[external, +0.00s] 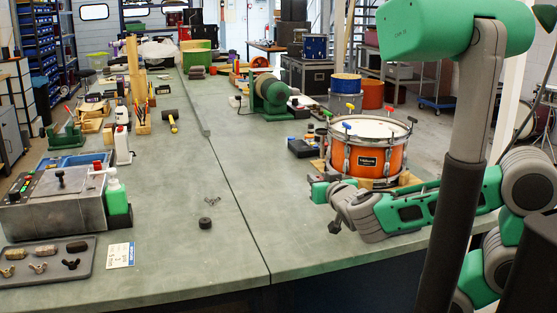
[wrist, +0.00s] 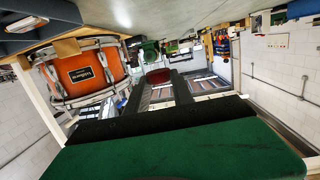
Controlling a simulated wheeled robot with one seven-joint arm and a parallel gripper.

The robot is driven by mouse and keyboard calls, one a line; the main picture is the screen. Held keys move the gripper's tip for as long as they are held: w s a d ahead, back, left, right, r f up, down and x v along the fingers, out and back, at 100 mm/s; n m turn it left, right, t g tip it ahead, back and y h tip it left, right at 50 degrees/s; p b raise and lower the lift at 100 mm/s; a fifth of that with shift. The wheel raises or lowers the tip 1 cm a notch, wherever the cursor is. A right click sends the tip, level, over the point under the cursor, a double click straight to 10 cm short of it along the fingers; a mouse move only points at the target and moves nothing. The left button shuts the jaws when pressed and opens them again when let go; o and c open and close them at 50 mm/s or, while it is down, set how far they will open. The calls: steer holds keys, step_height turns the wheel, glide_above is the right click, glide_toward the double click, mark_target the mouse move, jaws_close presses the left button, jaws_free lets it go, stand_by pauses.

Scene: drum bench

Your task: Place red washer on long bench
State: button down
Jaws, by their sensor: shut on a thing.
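A dark red disc, seemingly the red washer (wrist: 157,77), sits between the two dark fingertips of my gripper (wrist: 158,86) in the wrist view. My gripper is shut on it. In the external view my gripper (external: 330,208) is at the right, in front of the orange drum and above the bench top; the washer cannot be made out there. The long grey-green bench (external: 165,205) runs from the front to the back, with a seam along it.
A small black puck (external: 205,223) and a wing nut (external: 212,200) lie near the front middle. The orange drum (external: 368,150) stands at the right. A metal machine (external: 55,200), a green bottle (external: 117,195) and a parts tray (external: 45,272) stand at the left.

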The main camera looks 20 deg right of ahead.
steer(key=w+d+m+h, duration=0.1)
steer(key=d+m+h, duration=0.25)
steer(key=d, duration=0.75)
step_height(320, 180, up, 5)
steer(key=s+n+y+p, duration=0.2)
steer(key=n+y+p, duration=0.2)
steer(key=p, duration=1)
steer(key=s+a+f+n+g+y+b, duration=0.1)
steer(key=s+a+f+n+y+b, duration=0.2)
steer(key=a, duration=0.8)
steer(key=a+n+y+b, duration=0.2)
steer(key=a+y+b, duration=0.25)
steer(key=a, duration=0.65)
steer(key=s+a+n+g+y+b, duration=0.3)
steer(key=s+a+b, duration=0.3)
steer(key=s+a, duration=0.8)
steer(key=shift+s+a+n+g+y, duration=0.3)
steer(key=shift+s+n+g+y, duration=0.1)
steer(key=shift+s+n+y, duration=0.2)
